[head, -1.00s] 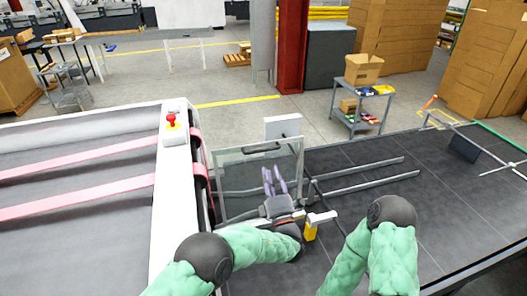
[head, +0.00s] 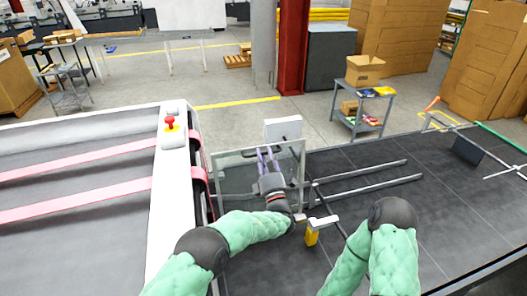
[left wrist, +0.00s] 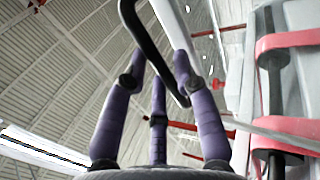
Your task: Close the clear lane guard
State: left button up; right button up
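The clear lane guard (head: 235,181) is a see-through panel in a grey frame. It stands raised over the lane beside the white machine edge in the head view. A dark handle runs along its top edge; in the left wrist view the black handle (left wrist: 150,42) crosses between my fingers. My left gripper (head: 266,157) is at that top edge, in front of the panel. Its purple fingers (left wrist: 160,75) are spread apart on either side of the handle. I cannot tell whether any finger touches it. My right arm shows at the lower right, but its gripper is out of view.
A red stop button (head: 170,122) sits on the machine at left, near pink belts (head: 75,205). A yellow-bodied part (head: 312,236) is right of my left forearm. Metal rods (head: 365,184) lie along the dark bed at right. A cart (head: 362,112) stands behind.

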pick_arm(q)
jog(key=shift+x, duration=0.75)
pick_arm(e)
jog(key=shift+r, duration=0.15)
pick_arm(q)
grip_shut()
